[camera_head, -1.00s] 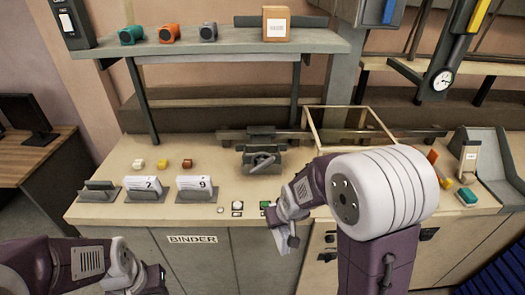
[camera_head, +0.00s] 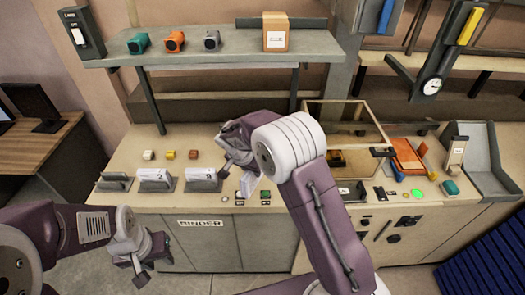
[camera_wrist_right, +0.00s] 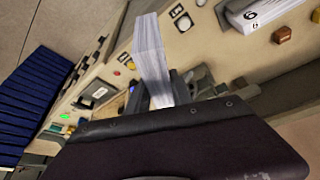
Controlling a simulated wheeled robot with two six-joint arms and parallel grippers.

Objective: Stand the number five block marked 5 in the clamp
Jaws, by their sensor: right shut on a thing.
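My right gripper (camera_head: 238,174) is shut on a white paper block (camera_head: 248,182), raised in front of the bench top. In the right wrist view the block (camera_wrist_right: 150,50) stands out from between the fingers as a pale stack of sheets. No number shows on its visible sides, so I cannot read whether it is the 5. The clamp is hidden behind my right arm in the head view. White numbered blocks (camera_head: 153,175) stand in grey holders at the left; one marked block (camera_wrist_right: 255,12) shows at the wrist view's top. My left gripper (camera_head: 151,262) is open and empty, low before the bench.
A framed glass box (camera_head: 345,112) stands behind my right arm. Small coloured cubes (camera_head: 170,155) lie at the back left. An orange item (camera_head: 405,155), a green button (camera_head: 417,193) and a grey chute (camera_head: 487,160) are at the right. A shelf (camera_head: 220,50) overhangs the back.

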